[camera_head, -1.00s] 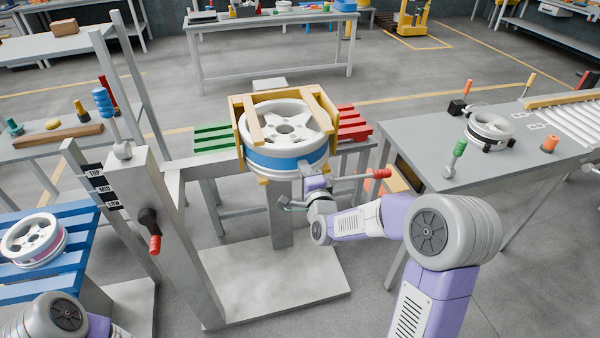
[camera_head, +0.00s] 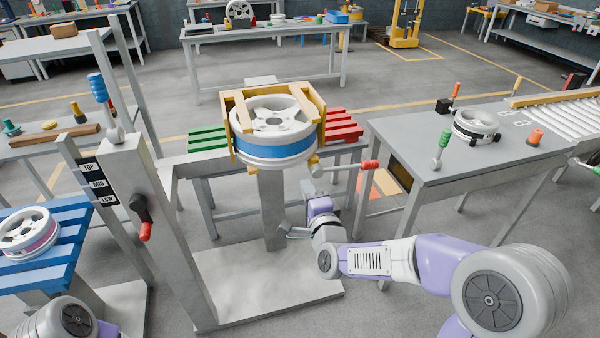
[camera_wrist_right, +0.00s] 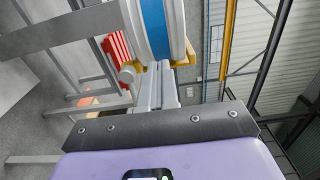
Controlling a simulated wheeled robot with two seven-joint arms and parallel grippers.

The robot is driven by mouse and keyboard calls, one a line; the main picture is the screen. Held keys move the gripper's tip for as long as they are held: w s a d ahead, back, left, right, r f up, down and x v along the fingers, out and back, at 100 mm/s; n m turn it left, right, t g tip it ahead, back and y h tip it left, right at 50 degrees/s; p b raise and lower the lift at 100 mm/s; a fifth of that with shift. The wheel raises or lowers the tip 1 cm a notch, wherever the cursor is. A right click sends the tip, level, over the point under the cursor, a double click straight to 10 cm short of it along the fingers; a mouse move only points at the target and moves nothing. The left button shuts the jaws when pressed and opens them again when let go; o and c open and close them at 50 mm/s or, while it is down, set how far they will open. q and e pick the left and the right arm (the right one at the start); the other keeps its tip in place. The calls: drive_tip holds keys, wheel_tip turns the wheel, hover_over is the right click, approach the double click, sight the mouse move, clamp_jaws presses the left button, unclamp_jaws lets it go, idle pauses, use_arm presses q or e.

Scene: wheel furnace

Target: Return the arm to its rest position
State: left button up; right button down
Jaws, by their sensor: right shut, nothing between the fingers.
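My right arm (camera_head: 375,260) reaches in from the lower right, with its elbow bent. My right gripper (camera_head: 308,190) points up and away, below the yellow-framed wheel holder, left of a red-handled lever (camera_head: 350,167). Its fingers are small in the head view. In the right wrist view the grey fingers (camera_wrist_right: 157,85) are together, with nothing held. The wheel with a blue band (camera_head: 270,147) lies in the yellow frame (camera_head: 238,110), and its blue band fills the top of the wrist view. Part of my left arm (camera_head: 65,318) shows at the lower left; its gripper is out of view.
A grey post with a red-tipped crank (camera_head: 146,230) stands left. A grey table (camera_head: 410,150) with a wheel (camera_head: 474,124) stands right. A blue slatted stand (camera_head: 75,245) holds another wheel. Open floor lies between the holder's base plate (camera_head: 265,290) and the table.

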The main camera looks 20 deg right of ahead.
drive_tip(key=s+a+f+n+g+y+p, duration=0.1)
drive_tip(key=s+a+f+n+g+p, duration=0.15)
drive_tip(key=f, duration=0.55)
drive_tip(key=s+a+f+n+g+y+p, duration=0.1)
drive_tip(key=s+a+f+n+g, duration=0.2)
drive_tip(key=f, duration=0.5)
drive_tip(key=s+a+f+n+g+y+p, duration=0.1)
drive_tip(key=f+n+g+p, duration=0.2)
drive_tip(key=f, duration=0.5)
drive_tip(key=s+a+f+n+g+p, duration=0.1)
drive_tip(key=s+f+n+g, duration=0.1)
drive_tip(key=s, duration=0.4)
drive_tip(key=s+a+f+n+g+y+p, duration=0.1)
drive_tip(key=s+a+f+n+g, duration=0.1)
drive_tip(key=s+f+n+g, duration=0.1)
drive_tip(key=s+a+f+n+g+y+p, duration=0.1)
drive_tip(key=s+f+g, duration=0.3)
drive_tip(key=s, duration=0.6)
drive_tip(key=shift+a+f+n, duration=0.55)
drive_tip(key=shift+f+n, duration=0.2)
drive_tip(key=c, duration=1.8)
unclamp_jaws()
